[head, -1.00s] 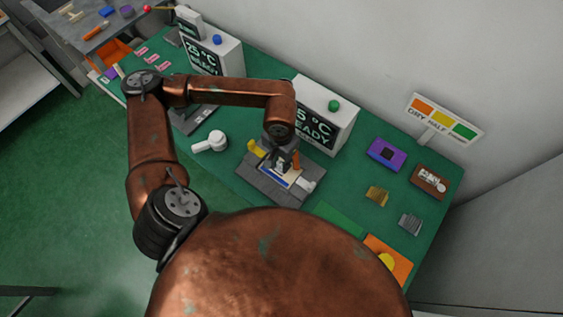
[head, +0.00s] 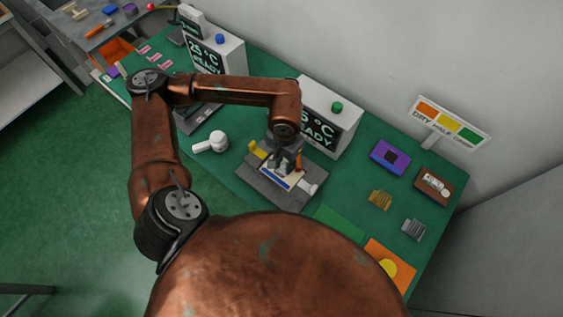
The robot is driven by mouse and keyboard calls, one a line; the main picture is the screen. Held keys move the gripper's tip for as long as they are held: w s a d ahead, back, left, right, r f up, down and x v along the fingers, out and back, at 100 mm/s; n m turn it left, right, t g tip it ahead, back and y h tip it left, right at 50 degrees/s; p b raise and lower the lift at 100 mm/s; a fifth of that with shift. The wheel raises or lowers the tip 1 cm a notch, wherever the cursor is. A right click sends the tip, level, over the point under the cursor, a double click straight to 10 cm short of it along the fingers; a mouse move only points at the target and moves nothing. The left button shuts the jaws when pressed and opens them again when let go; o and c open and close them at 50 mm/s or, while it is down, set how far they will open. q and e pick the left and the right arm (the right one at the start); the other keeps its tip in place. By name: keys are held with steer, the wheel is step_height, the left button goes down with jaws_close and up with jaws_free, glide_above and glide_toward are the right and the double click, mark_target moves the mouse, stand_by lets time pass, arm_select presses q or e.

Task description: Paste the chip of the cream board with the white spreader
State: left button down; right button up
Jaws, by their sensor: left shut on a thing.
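The cream board (head: 281,180) lies on the grey fixture (head: 263,188) in front of the white readout box with the green knob. A blue strip shows on the board. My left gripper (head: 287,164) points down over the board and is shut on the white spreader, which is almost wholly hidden. The gripper also hides the chip, and I cannot tell whether the spreader touches it. A yellow part (head: 257,150) and a white part (head: 309,188) sit at the fixture's sides. My right gripper is not in view.
White readout boxes stand behind, with a green knob (head: 337,107) and a blue knob (head: 220,39). A white handled pot (head: 212,142) is left of the fixture. A purple block (head: 389,156), a brown tray (head: 434,185) and an orange mat (head: 398,272) lie right.

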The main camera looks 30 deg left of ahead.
arm_select(q)
steer(key=shift+w+a+b, duration=0.1)
steer(key=shift+a+b, duration=0.35)
steer(key=shift+a, duration=0.55)
steer(key=shift+d, duration=0.15)
steer(key=shift+s+d+r, duration=0.1)
steer(key=shift+s+d, duration=0.4)
steer(key=shift+d, duration=0.3)
steer(key=shift+a, duration=0.1)
steer(key=shift+a+b, duration=0.6)
steer(key=shift+a, duration=0.3)
steer(key=shift+w+d+b, duration=0.25)
steer(key=shift+d+b, duration=0.15)
steer(key=shift+d, duration=0.1)
